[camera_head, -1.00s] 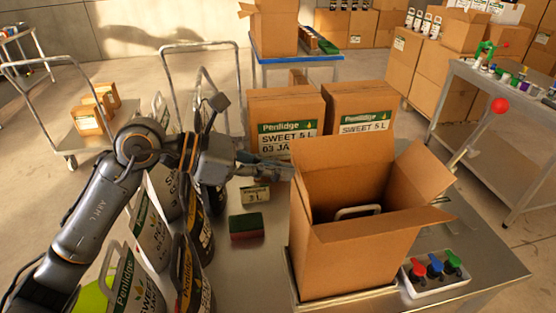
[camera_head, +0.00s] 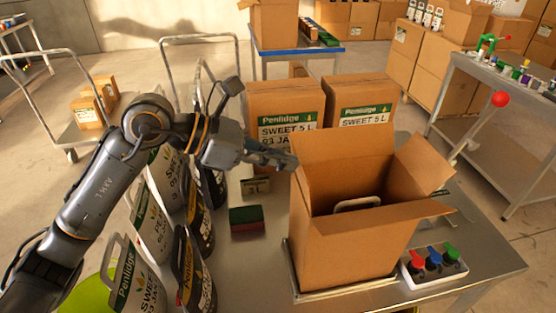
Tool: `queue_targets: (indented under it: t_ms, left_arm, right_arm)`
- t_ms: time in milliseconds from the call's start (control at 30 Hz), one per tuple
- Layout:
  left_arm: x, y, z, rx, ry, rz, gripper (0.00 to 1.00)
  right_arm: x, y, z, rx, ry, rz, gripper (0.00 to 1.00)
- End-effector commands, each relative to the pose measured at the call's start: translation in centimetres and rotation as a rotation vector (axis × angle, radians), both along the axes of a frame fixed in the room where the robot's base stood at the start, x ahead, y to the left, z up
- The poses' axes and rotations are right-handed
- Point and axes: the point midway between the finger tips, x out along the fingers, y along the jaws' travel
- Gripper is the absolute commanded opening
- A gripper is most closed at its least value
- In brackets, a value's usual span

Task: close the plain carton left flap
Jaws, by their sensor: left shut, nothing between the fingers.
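The plain carton (camera_head: 350,255) stands open on the metal table, with a white handle (camera_head: 358,204) showing inside. Its back flap (camera_head: 345,160) stands up and its right flap (camera_head: 426,163) leans outward. The front flap slopes outward on the near side. The left flap is hard to make out at the carton's left edge, where it is nearly edge-on. My left gripper (camera_head: 289,162) is shut and empty, with its fingertips at the carton's upper left edge; I cannot tell whether they touch it. My right gripper is not in view.
Several labelled jugs (camera_head: 150,225) crowd the table's left side under my left arm. A green-and-red sponge (camera_head: 245,218) and a small labelled box (camera_head: 256,187) lie left of the carton. Two sealed cartons (camera_head: 285,98) stand behind.

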Motion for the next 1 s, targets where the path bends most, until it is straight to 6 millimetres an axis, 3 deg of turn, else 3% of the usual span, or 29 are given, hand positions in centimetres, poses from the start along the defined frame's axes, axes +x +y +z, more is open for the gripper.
queue_targets:
  t_ms: [533,1000]
  left_arm:
    - [0.7,-2.7,1.0,0.04,0.007,-0.002,0.0]
    - [1.7,-6.5,0.6,0.485,0.123,-0.001,0.0]
  right_arm:
    - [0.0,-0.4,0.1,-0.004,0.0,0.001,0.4]
    - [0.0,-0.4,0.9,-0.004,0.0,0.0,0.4]
